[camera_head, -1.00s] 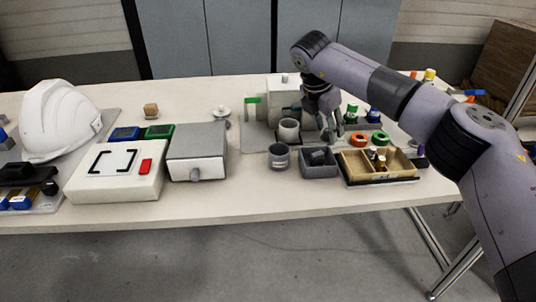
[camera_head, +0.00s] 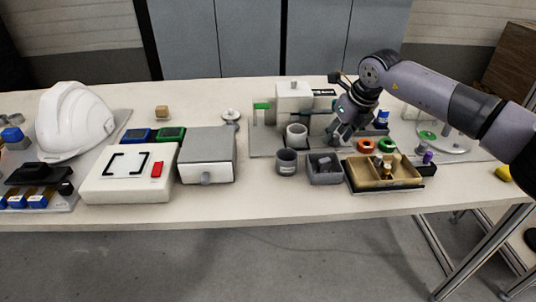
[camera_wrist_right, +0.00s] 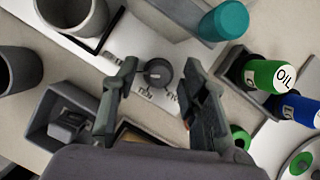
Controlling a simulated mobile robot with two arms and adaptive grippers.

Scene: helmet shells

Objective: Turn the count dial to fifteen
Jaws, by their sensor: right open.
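The count dial (camera_wrist_right: 157,72) is a round dark knob on a white plate (camera_wrist_right: 140,45) with dark printed marks, seen in the right wrist view. Its exact setting is too small to read. My right gripper (camera_wrist_right: 160,80) is open, its two fingers on either side of the dial in that view, with a visible gap on each side. I cannot tell whether the fingertips are down at the knob's height. In the head view my right gripper (camera_head: 343,133) is low beside the white machine (camera_head: 294,96), and the dial is hidden there. My left gripper is not in view.
Near the gripper stand a grey cup (camera_head: 287,161), a grey bin (camera_head: 324,168), a wooden tray (camera_head: 382,184) and green OIL bottle (camera_wrist_right: 272,74). A teal cylinder (camera_wrist_right: 224,20) is close too. A grey box (camera_head: 207,156) and white helmet (camera_head: 75,120) are left. The front table strip is clear.

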